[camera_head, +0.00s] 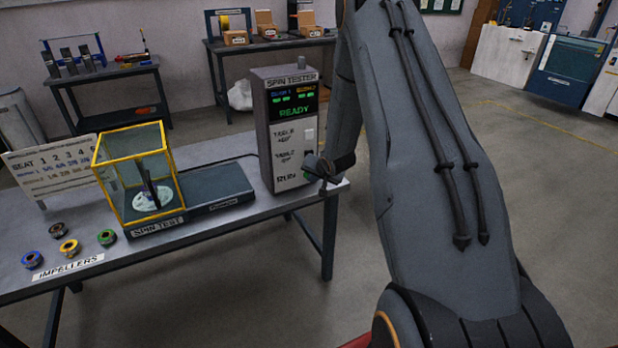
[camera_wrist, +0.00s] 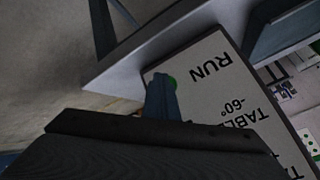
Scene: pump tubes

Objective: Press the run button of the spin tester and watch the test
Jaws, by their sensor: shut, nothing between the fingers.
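The spin tester control box (camera_head: 288,130) stands at the right end of the bench, its screen reading READY. Its front panel (camera_wrist: 215,85) fills the right of the wrist view, with the RUN label and table labels. The green run button (camera_wrist: 171,80) shows just beyond my fingertips, partly hidden by them. My gripper (camera_head: 318,170) is shut and empty at the lower right of the panel, close to the button; I cannot tell whether it touches. In the wrist view my gripper (camera_wrist: 160,82) points at the button. The yellow-framed clear spin chamber (camera_head: 135,175) stands left of the box, with a white disc and dark upright part inside.
Several coloured impellers (camera_head: 69,247) lie at the bench's front left, beside an IMPELLERS label (camera_head: 68,267). A seat chart (camera_head: 52,171) stands behind them. A flat grey unit (camera_head: 215,187) lies between chamber and box. Other benches stand behind; floor to the right is clear.

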